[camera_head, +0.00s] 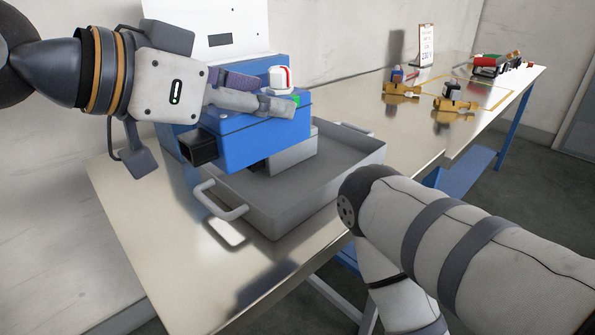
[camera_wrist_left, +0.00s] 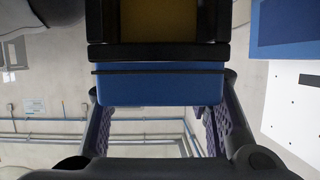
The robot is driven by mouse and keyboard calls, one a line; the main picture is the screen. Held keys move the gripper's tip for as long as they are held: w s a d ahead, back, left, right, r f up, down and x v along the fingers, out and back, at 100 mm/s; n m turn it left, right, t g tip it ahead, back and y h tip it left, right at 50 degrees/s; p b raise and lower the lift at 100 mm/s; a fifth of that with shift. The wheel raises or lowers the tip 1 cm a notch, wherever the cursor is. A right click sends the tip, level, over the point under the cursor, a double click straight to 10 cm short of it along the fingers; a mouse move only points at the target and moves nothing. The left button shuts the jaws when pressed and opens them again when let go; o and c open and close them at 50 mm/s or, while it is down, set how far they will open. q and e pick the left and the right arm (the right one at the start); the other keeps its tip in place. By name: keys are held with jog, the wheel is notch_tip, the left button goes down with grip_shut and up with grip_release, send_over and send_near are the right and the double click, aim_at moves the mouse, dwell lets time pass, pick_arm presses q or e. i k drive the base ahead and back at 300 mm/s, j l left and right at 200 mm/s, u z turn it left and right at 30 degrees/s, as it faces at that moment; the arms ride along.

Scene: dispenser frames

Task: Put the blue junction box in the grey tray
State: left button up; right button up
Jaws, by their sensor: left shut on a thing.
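The blue junction box (camera_head: 250,142) is held over the grey tray (camera_head: 290,218) in the head view. My left gripper (camera_head: 268,94) is shut on it from the upper left, with its fingers along the top of the box. In the left wrist view the box shows as a blue band (camera_wrist_left: 160,84) between the two fingers, behind a black frame. The tray stands on the metal table, with handles at its ends. A grey block (camera_head: 293,157) shows below the box, within the tray's outline. The gap under the box cannot be judged. My right gripper is out of view; only its arm shows.
A blue unit with a white panel (camera_head: 205,32) stands behind the box. Farther along the table (camera_head: 140,235) are yellow fixtures (camera_head: 403,90), a sign (camera_head: 425,45) and a rack with coloured parts (camera_head: 495,65). My right arm crosses the lower right, close to the tray.

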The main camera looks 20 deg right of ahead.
aim_at(326, 174)
jog(key=i+l, duration=0.1)
jog(key=l, duration=0.35)
jog(key=i+l, duration=0.1)
jog(key=l, duration=0.4)
jog(key=i+l, duration=0.1)
jog(key=l, duration=0.35)
